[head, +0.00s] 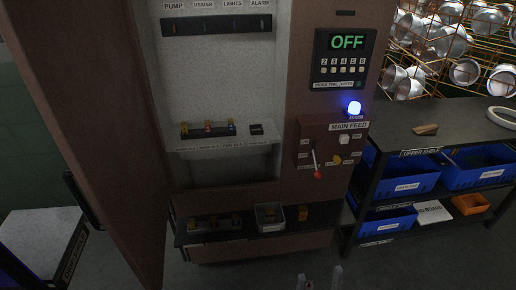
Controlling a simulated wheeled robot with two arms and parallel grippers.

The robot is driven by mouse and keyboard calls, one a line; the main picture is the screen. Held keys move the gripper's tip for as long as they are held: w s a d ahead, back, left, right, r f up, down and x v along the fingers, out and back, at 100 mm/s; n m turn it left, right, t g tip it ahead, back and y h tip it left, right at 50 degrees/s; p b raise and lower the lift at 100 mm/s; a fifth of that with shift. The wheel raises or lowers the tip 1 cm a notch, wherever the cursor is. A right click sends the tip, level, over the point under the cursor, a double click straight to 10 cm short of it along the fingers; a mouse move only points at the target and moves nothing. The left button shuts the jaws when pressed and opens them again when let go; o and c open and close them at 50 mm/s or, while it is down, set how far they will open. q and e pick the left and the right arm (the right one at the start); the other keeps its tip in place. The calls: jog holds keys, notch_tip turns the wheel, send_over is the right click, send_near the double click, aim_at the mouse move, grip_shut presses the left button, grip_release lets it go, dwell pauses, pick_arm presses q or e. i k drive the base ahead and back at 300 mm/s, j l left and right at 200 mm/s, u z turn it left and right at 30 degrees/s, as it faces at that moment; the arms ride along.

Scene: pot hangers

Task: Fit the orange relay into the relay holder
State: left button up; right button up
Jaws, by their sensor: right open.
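A small orange block (303,213), which looks like the orange relay, stands on the dark lower ledge of the cabinet, right of a grey bin. My left gripper does not show.
The grey bin (269,216) and another dark strip (214,224) share the lower ledge. The brown cabinet door (95,120) stands open at left. A red-handled lever (317,172) juts from the main feed panel. A dark shelf unit (455,125) with blue bins stands right.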

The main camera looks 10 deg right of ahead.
aim_at(258, 78)
jog(key=i+l+z, duration=0.3)
jog(key=i, duration=0.3)
jog(key=i+z, duration=0.3)
jog(key=i, duration=0.25)
